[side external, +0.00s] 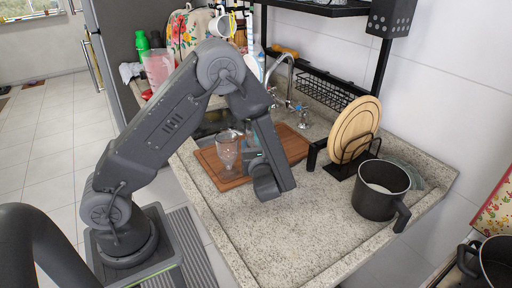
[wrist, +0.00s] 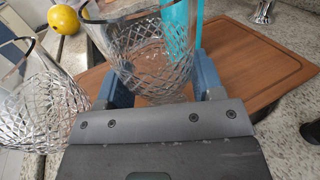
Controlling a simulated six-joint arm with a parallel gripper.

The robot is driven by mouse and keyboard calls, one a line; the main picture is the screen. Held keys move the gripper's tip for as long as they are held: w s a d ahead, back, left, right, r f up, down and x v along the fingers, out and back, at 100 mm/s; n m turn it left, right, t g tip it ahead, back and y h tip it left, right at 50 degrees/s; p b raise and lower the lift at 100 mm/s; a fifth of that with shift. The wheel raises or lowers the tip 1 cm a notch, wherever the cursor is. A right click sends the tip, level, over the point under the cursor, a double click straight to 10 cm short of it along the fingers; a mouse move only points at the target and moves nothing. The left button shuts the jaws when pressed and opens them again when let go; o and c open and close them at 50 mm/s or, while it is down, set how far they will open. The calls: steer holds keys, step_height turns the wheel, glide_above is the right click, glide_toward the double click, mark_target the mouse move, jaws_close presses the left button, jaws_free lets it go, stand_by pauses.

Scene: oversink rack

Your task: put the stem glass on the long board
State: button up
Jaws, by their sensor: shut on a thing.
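My gripper (wrist: 160,84) is shut on a clear cut-pattern glass, the stem glass (wrist: 145,50), with one blue finger on each side of it. Its rim is toward the top of the wrist view, and its lower end is partly hidden by my gripper. In the side view a clear glass (side external: 228,152) shows beside my gripper (side external: 256,160), in front of the long brown board (side external: 209,167). The board also shows in the wrist view (wrist: 265,65), behind the held glass. I cannot tell whether the glass touches the board.
Another cut-pattern glass (wrist: 38,105) stands close at the left. A teal object (wrist: 180,22) is behind the held glass, and a yellow fruit (wrist: 63,19) is beyond. Round boards in a rack (side external: 355,128) and a dark pot (side external: 380,190) stand right. The front counter (side external: 300,235) is clear.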

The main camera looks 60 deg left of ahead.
steer(key=shift+f, duration=0.25)
steer(key=o, duration=0.7)
steer(key=shift+o, duration=0.2)
